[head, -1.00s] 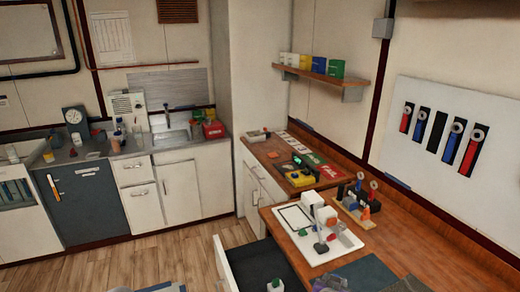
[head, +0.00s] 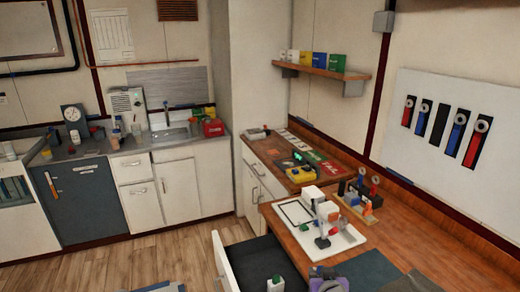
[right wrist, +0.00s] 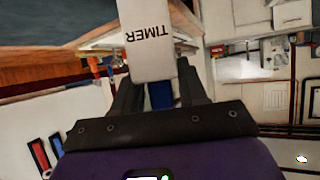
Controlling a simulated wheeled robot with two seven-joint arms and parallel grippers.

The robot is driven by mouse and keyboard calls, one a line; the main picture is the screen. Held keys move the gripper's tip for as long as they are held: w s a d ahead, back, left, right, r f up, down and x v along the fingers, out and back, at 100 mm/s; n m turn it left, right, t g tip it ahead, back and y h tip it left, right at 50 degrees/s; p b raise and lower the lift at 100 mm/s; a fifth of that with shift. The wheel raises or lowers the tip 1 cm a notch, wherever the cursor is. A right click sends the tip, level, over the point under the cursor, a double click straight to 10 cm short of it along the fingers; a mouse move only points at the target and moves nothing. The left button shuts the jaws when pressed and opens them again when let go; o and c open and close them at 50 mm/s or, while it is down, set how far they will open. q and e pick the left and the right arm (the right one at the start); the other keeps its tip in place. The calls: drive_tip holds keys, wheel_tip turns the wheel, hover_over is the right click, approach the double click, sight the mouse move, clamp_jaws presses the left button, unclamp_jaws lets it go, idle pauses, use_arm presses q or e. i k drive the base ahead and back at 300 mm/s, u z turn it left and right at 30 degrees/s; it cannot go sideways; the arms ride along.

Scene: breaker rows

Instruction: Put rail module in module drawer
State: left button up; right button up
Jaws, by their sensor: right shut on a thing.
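My right gripper (head: 322,269) is at the bottom of the head view, at the near edge of the worktop. In the right wrist view its dark fingers (right wrist: 160,95) are shut on a rail module (right wrist: 150,50), white with TIMER printed on it. A blue part shows between the fingers. I cannot clearly pick out the held module in the head view. The module drawer (head: 223,262) stands open to the left of the gripper, with a white front and dark inside. A small white and green piece (head: 275,284) is in it. My left gripper is not in view.
A white tray (head: 347,242) with white blocks and small parts lies on the worktop beyond the gripper. A wooden stand (head: 356,208) with red and blue pieces is behind it. A dark mat (head: 372,268) lies to the right. The floor left of the drawer is clear.

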sight(262, 268)
drive_tip(key=z, duration=0.5)
drive_tip(key=k, duration=1.15)
drive_tip(key=u, duration=0.55)
drive_tip(key=i, duration=1.7)
drive_tip(key=z, duration=0.65)
